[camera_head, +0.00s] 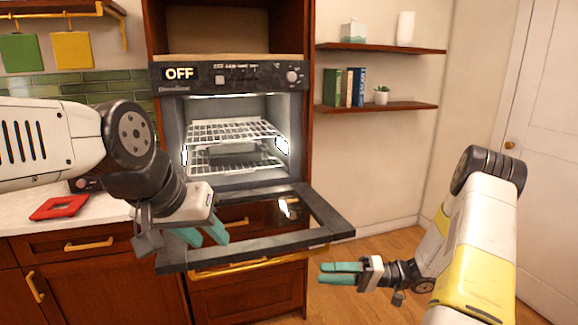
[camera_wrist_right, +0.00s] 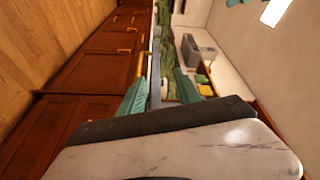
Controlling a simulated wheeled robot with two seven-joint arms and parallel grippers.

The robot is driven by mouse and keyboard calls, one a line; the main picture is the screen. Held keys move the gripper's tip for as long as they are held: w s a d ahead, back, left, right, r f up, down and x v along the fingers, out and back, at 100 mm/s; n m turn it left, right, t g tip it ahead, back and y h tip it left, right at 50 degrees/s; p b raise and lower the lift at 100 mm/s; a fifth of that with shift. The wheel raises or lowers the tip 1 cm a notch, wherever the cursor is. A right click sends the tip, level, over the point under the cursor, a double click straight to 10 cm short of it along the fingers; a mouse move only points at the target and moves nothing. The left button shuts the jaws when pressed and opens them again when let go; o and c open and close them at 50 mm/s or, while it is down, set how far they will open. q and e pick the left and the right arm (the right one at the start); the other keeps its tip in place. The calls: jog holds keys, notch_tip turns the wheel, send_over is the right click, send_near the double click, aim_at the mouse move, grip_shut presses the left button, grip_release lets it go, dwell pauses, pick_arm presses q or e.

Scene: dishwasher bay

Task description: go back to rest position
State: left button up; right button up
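My left gripper (camera_head: 207,238) is in front of the open oven, over the left part of its lowered door (camera_head: 325,222). Its teal fingers are apart with nothing between them. My right gripper (camera_head: 322,273) is lower and to the right, beyond the door's right corner and above the floor, pointing left. In the right wrist view its two teal fingers (camera_wrist_right: 162,95) are apart and empty. Whether the left fingers touch the door cannot be told.
The oven (camera_head: 172,120) reads OFF; wire racks (camera_head: 235,130) sit inside. A red object (camera_head: 58,207) lies on the left counter (camera_head: 105,211). Shelves (camera_head: 375,106) hang on the back wall. Wooden floor (camera_head: 375,245) is clear between the oven and my right arm.

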jog(key=s+d+r+m+t+h, duration=0.1)
jog(key=s+r+t+h, duration=0.2)
jog(key=s+r+h, duration=0.5)
jog(key=s+d+r+m+t+h, duration=0.1)
jog(key=s+d+r+t+h, duration=0.1)
jog(key=s+r+h, duration=0.6)
notch_tip(320, 180, up, 8)
jog(key=shift+d+f+t, duration=0.2)
jog(key=shift+t, duration=0.2)
